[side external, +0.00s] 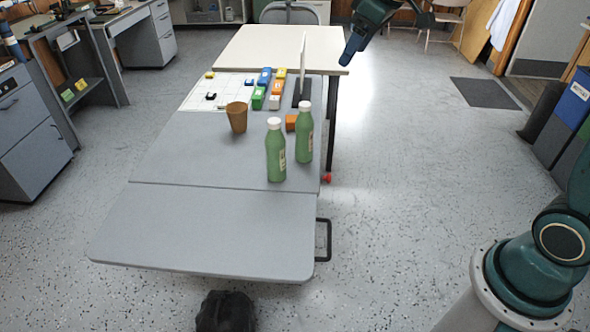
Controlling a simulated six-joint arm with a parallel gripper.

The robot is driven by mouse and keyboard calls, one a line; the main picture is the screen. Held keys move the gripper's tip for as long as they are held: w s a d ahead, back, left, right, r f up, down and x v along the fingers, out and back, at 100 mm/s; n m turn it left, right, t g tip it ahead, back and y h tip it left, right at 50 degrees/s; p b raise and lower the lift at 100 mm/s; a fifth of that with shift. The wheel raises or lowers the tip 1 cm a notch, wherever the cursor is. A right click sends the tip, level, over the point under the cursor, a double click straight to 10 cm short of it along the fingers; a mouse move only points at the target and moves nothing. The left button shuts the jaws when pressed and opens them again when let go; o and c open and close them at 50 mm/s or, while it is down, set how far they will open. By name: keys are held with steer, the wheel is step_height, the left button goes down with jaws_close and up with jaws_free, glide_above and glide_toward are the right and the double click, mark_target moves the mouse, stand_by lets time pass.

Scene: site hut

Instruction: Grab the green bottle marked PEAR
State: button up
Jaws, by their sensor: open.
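Two green bottles with white caps stand upright near the right edge of the grey table. The nearer, left bottle (275,150) and the farther, right bottle (304,132) each have a pale label. The print is too small to read, so I cannot tell which is marked PEAR. My gripper (354,46) is partly in view at the top, high up and beyond the bottles, to their right in the picture. It is open, holds nothing visible and is apart from both bottles.
A brown cup (237,116) stands left of the bottles. An orange block (291,122) sits close behind them. Several coloured blocks and a white gridded sheet (190,97) lie farther back. A thin upright panel (303,65) stands behind the bottles. The table's front (200,230) is clear.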

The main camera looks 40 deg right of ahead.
steer(key=w+d+f+n, duration=0.1)
steer(key=w+d+f, duration=0.2)
steer(key=w+f, duration=0.5)
steer(key=n+y, duration=0.1)
steer(key=n, duration=0.1)
glide_toward(301, 112)
step_height(301, 112, up, 3)
steer(key=d, duration=0.2)
steer(key=shift+w+a+f, duration=0.1)
steer(key=shift+w+f, duration=0.1)
steer(key=shift+w, duration=0.15)
steer(key=shift+f, duration=0.1)
steer(key=shift+x, duration=4.15)
steer(key=shift+s+a+f, duration=0.1)
steer(key=shift+s+f, duration=0.05)
steer(key=shift+s, duration=0.05)
steer(key=shift+g, duration=0.3)
steer(key=shift+x, duration=2.55)
